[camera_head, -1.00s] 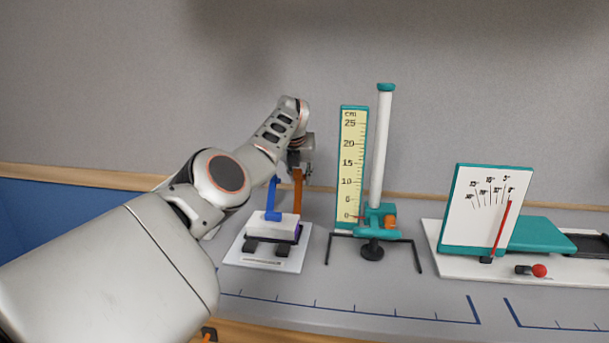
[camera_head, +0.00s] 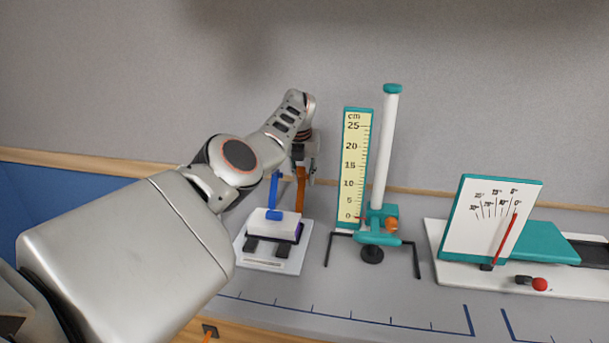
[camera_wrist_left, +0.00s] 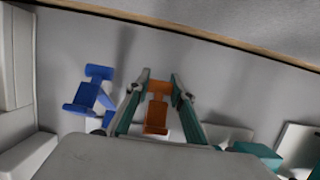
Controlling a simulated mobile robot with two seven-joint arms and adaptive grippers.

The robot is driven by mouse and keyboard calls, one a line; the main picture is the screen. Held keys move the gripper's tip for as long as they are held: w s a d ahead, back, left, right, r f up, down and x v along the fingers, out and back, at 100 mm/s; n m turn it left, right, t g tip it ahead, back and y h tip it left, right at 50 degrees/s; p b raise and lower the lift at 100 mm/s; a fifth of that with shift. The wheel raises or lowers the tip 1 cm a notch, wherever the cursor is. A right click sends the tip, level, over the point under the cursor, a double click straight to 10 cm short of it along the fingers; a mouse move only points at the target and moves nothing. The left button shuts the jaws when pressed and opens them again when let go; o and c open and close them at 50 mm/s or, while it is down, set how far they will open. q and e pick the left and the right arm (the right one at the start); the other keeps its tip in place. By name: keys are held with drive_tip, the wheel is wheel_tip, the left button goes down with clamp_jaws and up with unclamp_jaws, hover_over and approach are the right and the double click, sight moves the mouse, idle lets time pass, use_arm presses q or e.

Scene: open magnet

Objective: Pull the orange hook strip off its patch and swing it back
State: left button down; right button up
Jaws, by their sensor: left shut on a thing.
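The orange hook strip (camera_head: 300,187) stands upright behind the white block (camera_head: 268,224) on a small white base plate (camera_head: 277,262). My left gripper (camera_head: 304,166) is at its upper end, and its fingers are shut on the strip. In the left wrist view the orange strip (camera_wrist_left: 157,115) lies between the two fingers of my left gripper (camera_wrist_left: 158,84). A blue strip (camera_head: 274,193) stands just left of the orange one; it also shows in the left wrist view (camera_wrist_left: 90,95). The orange strip's lower end and its patch are hidden behind the block. My right gripper is out of view.
A yellow ruler (camera_head: 354,165) and a white tube (camera_head: 385,150) on a teal stand are close on the right. Further right is a teal-framed dial board (camera_head: 495,222) with a red needle. The wall (camera_head: 200,110) is behind. The table front is clear.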

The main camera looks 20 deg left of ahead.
use_arm(q)
drive_tip(key=shift+w+a+r, duration=0.15)
drive_tip(key=shift+a+r, duration=0.1)
drive_tip(key=shift+r, duration=0.1)
drive_tip(key=c, duration=1.7)
unclamp_jaws()
drive_tip(key=shift+d+f, duration=0.1)
drive_tip(key=shift+f, duration=0.1)
drive_tip(key=shift+d, duration=0.1)
drive_tip(key=v, duration=1.2)
